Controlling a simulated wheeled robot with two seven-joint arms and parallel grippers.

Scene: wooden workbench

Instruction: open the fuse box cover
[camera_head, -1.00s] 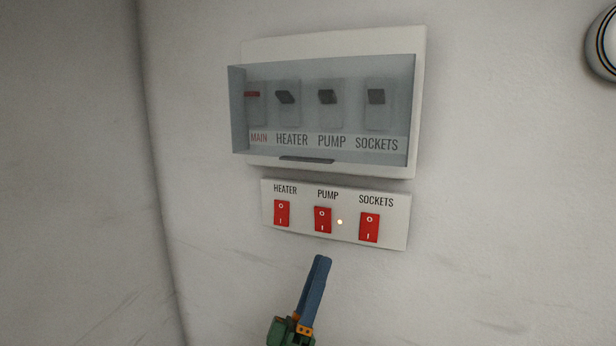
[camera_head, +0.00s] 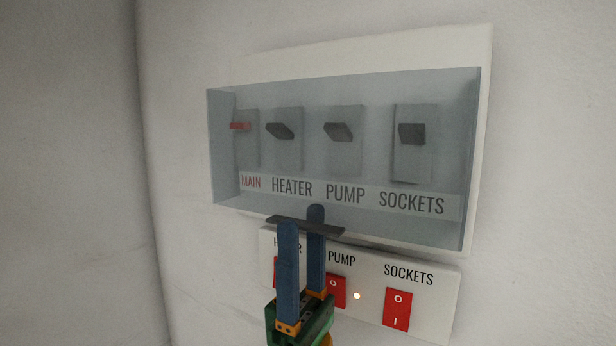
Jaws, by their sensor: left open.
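The fuse box (camera_head: 470,150) is on the wall, its clear cover (camera_head: 330,88) shut over several breakers labelled MAIN, HEATER, PUMP and SOCKETS. A dark lip (camera_head: 335,230) sticks out at the cover's lower edge. My left gripper (camera_head: 302,214) is open, its two blue fingers pointing up at this lip. One finger stands in front of the lip's left part and the other reaches up behind it near its middle. I cannot tell whether either finger touches it. My right gripper is not in view.
A white switch panel (camera_head: 440,310) is just below the box, with red rocker switches for heater, pump and sockets (camera_head: 397,310). A small lit lamp (camera_head: 357,296) is beside the pump switch. My left gripper partly hides the heater and pump switches. The wall at left is bare.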

